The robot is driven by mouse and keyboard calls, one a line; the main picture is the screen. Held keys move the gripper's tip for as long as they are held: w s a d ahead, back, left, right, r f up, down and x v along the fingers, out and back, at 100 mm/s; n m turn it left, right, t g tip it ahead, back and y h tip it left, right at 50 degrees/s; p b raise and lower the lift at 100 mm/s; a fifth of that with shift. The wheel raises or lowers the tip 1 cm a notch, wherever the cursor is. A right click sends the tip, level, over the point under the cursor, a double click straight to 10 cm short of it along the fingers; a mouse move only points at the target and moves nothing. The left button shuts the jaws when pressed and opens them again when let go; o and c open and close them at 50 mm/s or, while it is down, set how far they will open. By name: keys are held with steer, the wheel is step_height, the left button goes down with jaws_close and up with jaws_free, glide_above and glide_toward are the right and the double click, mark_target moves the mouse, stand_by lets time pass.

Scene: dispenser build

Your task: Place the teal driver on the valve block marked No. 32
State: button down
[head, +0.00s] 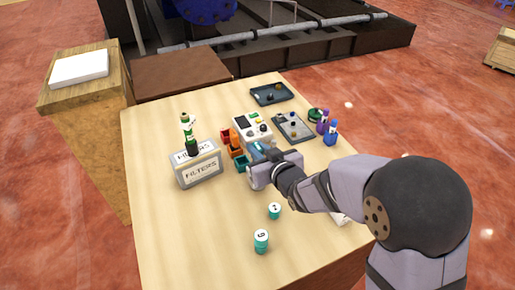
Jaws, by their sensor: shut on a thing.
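My gripper (260,166) is low over the middle of the table, just right of the small coloured bins. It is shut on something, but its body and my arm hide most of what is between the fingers. I cannot tell whether that is the teal driver. Two teal cylinders with white marked tops stand apart in front of it, a nearer one (261,241) and a farther, shorter-looking one (274,211). Their marks are too small to read surely. I cannot make out a valve block marked No. 32.
A box labelled FILTERS (199,171) with a green-and-dark bottle stands left. Red, orange and teal bins (242,164) touch the gripper's left side in view. Behind are a white device (243,124) and dark trays (271,94); purple and blue bottles (330,135) stand right. The table's front left is clear.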

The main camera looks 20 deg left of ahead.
steer(key=c, duration=1.7)
jaws_free()
steer(key=shift+r, duration=0.2)
steer(key=shift+s+d, duration=0.35)
steer(key=shift+d, duration=0.05)
steer(key=shift+b+v, duration=1.35)
steer(key=shift+v, duration=4.15)
